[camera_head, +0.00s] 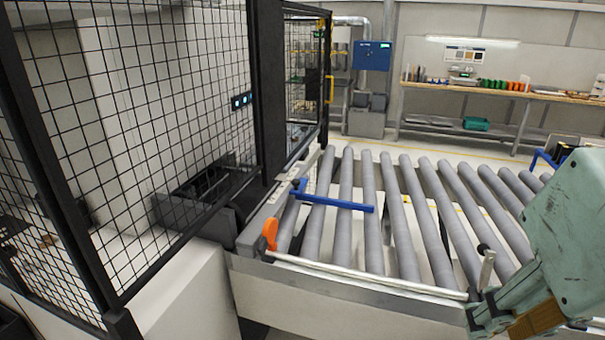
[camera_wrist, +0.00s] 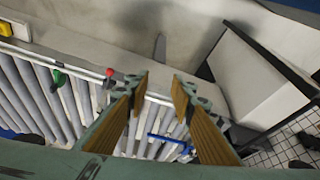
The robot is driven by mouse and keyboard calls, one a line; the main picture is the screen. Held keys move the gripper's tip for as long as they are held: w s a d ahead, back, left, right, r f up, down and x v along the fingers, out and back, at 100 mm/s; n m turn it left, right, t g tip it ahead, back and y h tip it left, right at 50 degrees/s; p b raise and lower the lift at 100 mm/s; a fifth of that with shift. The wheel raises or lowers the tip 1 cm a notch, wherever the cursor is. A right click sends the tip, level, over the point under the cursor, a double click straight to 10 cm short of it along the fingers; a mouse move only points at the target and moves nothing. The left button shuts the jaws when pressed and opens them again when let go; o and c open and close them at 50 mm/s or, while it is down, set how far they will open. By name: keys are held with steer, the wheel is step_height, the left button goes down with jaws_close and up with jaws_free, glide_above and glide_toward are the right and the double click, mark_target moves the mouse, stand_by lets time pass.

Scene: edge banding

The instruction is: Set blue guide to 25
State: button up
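The blue guide (camera_head: 335,205) is a bar lying across the left rollers, its left end at the side rail. A pale strip (camera_head: 283,188) runs along that rail; no numbers are readable on it. In the wrist view, a blue bar (camera_wrist: 165,137) shows beyond and below my fingers, partly hidden by them. My gripper (camera_wrist: 160,82) is open and empty, its two brown-padded fingers apart. In the head view, my gripper (camera_head: 512,318) is at the lower right, partly cut off, well apart from the blue guide.
An orange lever (camera_head: 270,233) stands at the rail's near end. Black mesh fencing (camera_head: 160,110) bounds the left side. The wrist view shows a red knob (camera_wrist: 110,72), a green knob (camera_wrist: 58,78) and a yellow part (camera_wrist: 5,30). The grey rollers (camera_head: 410,220) are mostly clear.

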steer(key=shift+o, duration=0.6)
steer(key=shift+o, duration=1.2)
steer(key=w+a+r+n+p, duration=0.1)
steer(key=w+a+r+p, duration=0.2)
steer(key=w, duration=1)
steer(key=w+a+r+n+y+p, duration=0.1)
steer(key=w+a+r+p, duration=0.25)
steer(key=w, duration=0.95)
steer(key=w+a+r+n+p, duration=0.1)
steer(key=w+a+r+p, duration=0.15)
steer(key=w, duration=1.05)
steer(key=w+a+f+n+p, duration=0.1)
steer(key=w+a+f+p, duration=0.2)
steer(key=w, duration=0.6)
steer(key=w+a+f, duration=0.3)
steer(key=w+a, duration=0.2)
steer(key=w, duration=0.4)
steer(key=w+a+f+n+p, duration=0.1)
steer(key=w+a+f+p, duration=0.1)
steer(key=w+a+f, duration=0.3)
steer(key=w+a+f+n+y+p, duration=0.1)
steer(key=w+a+f+p, duration=0.2)
steer(key=w+f, duration=0.6)
steer(key=shift+w+a+f, duration=0.15)
steer(key=shift+w+a, duration=0.5)
steer(key=shift+a, duration=0.55)
steer(key=shift+f, duration=0.1)
